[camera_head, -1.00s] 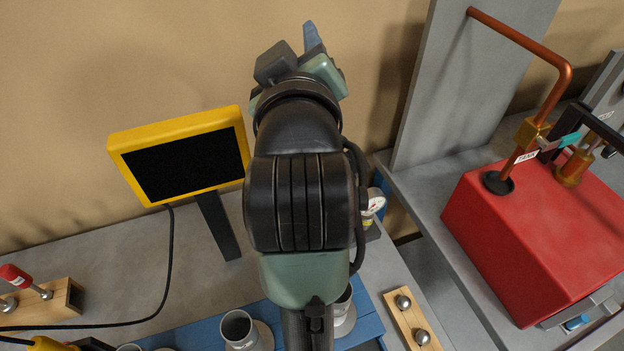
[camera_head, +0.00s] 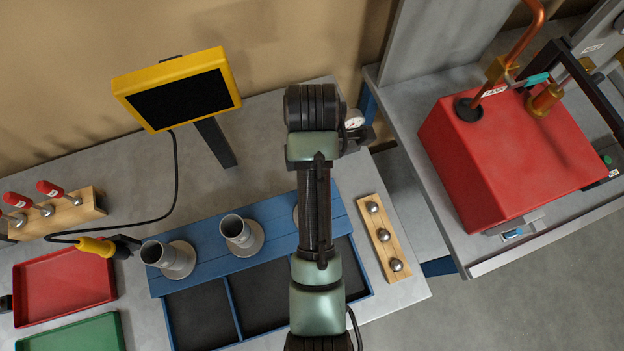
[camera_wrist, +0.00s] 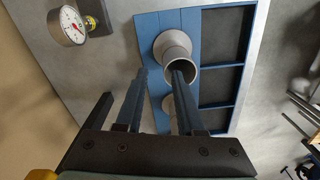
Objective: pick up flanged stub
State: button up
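Grey flanged stubs stand in a row on the blue rack (camera_head: 275,221). In the head view, one stub (camera_head: 168,259) is at the left and another (camera_head: 241,235) in the middle. A third is almost wholly hidden behind my arm. In the wrist view, the nearest stub (camera_wrist: 172,44) shows its flange and open mouth, and a second (camera_wrist: 168,106) shows partly behind my fingers. My gripper (camera_wrist: 161,70) is open with nothing between its fingers. Its right fingertip overlaps the near stub's mouth; I cannot tell whether it is inside. My arm hides the gripper in the head view.
A pressure gauge (camera_wrist: 72,24) stands close by the rack's end. A wooden block with steel balls (camera_head: 383,238) lies right of the rack. A yellow-framed screen (camera_head: 180,89) stands behind. Red (camera_head: 65,285) and green (camera_head: 75,335) trays are left. A red box (camera_head: 510,155) is right.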

jog(key=shift+s+a+f+p, duration=0.15)
jog(key=shift+f+p, duration=0.2)
jog(key=shift+f, duration=1.25)
jog(key=shift+s+d+f+p, duration=0.1)
jog(key=shift+f+p, duration=0.25)
jog(key=shift+f, duration=1.2)
jog(key=shift+s+a+f+p, duration=0.15)
jog(key=shift+f+p, duration=0.2)
jog(key=shift+f, duration=1.25)
jog(key=shift+d, duration=0.1)
grip_shut()
jog(key=shift+r, duration=0.1)
